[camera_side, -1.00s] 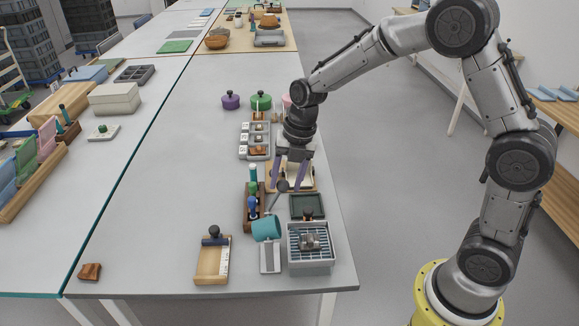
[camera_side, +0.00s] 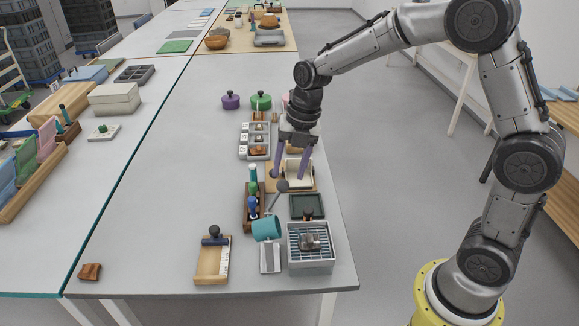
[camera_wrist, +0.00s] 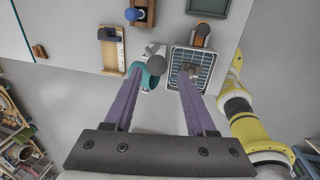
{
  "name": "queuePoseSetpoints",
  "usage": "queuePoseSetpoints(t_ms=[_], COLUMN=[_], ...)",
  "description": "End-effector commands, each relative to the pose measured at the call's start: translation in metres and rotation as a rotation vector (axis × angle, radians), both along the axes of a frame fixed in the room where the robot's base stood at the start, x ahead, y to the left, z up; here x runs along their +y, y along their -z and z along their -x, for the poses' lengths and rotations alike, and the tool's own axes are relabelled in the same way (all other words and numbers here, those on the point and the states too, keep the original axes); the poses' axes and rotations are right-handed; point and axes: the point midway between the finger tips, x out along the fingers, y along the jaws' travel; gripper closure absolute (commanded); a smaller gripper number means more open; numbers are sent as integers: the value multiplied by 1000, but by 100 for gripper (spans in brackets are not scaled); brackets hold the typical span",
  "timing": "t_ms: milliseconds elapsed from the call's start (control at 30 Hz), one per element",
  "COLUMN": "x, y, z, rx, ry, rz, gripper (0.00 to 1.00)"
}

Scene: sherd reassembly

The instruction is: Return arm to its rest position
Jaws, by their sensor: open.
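My gripper (camera_side: 288,177) is open, its two purple fingers pointing down and apart. It hangs above the right part of the table, by the cream tray (camera_side: 299,172) on a wooden board. In the wrist view my gripper (camera_wrist: 161,74) shows nothing held between the fingers. A teal cup (camera_side: 266,228) is below and in front of it, with a grey round-headed tool (camera_side: 283,186) rising behind the cup. The cup is partly hidden by a finger in the wrist view.
A grey slatted tray (camera_side: 311,262) holding a sherd-like piece stands near the table's right edge. A dark green tray (camera_side: 307,206), a bottle rack (camera_side: 254,213) and a wooden box (camera_side: 212,262) are close by. The table's left-middle is clear.

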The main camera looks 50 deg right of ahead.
Motion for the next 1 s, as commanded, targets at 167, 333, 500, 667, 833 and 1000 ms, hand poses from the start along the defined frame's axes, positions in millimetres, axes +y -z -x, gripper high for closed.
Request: queuePoseSetpoints(t_ms=[167, 333, 500, 667, 833, 1000], x=[0, 0, -1, -6, -11, -15], y=[0, -25, -88, -130, -144, -142], z=[0, -1, 30, 87, 140, 183], rx=[-1, -61, -186, -253, -267, -255], ry=[0, -1, 25, 302, 655, 1005], rz=[-1, 0, 5, -53, -154, -272], gripper=[44, 44, 44, 44, 44, 44])
